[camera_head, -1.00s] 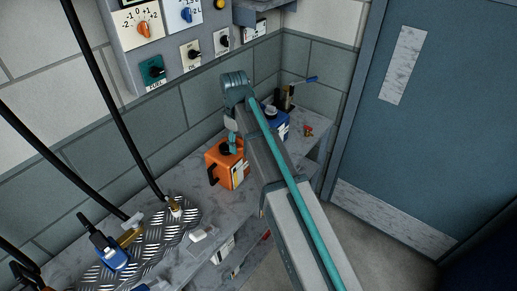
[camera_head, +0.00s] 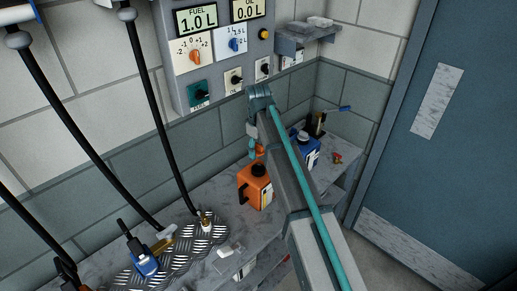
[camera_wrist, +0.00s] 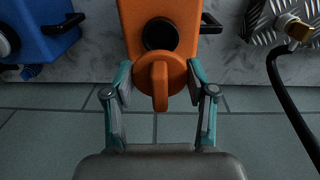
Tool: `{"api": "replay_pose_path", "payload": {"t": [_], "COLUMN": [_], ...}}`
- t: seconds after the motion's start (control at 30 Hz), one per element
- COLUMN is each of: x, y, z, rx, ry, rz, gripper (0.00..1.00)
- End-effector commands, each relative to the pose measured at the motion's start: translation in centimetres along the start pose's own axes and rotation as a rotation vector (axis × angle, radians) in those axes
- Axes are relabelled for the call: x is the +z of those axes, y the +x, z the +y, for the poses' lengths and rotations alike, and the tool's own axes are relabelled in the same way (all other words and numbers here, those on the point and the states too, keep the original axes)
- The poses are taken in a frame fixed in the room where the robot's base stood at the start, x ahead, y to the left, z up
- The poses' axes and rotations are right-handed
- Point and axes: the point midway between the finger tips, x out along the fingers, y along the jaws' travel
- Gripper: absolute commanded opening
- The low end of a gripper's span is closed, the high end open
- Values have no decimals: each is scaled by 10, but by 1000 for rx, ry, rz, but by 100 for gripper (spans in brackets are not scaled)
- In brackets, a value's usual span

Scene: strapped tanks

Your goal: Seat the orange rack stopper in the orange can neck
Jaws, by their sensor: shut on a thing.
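The orange can (camera_head: 254,193) stands upright on the grey bench, with a dark round neck (camera_head: 258,170) on top. The can also shows at the top of the wrist view (camera_wrist: 187,14), where its neck (camera_wrist: 160,34) faces me. My gripper (camera_head: 255,150) is just above the can. In the wrist view, my gripper (camera_wrist: 159,88) is shut on the orange rack stopper (camera_wrist: 160,82). The stopper is nearer the camera than the neck and appears apart from it.
A blue can (camera_head: 306,153) stands to the right, partly behind my arm. A diamond-plate mat (camera_head: 180,262) with hose nozzles (camera_head: 143,255) lies at left. Black hoses (camera_head: 158,110) hang at left. A control panel (camera_head: 215,45) is on the wall above.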

Motion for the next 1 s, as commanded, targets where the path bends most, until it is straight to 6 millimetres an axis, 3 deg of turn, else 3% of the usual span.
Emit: {"api": "replay_pose_path", "payload": {"t": [0.6, 1.0], "x": [0, 0], "y": [48, 58], "z": [0, 0], "rx": [0, 0], "ry": [0, 0], "rz": [0, 0], "gripper": [17, 17]}}
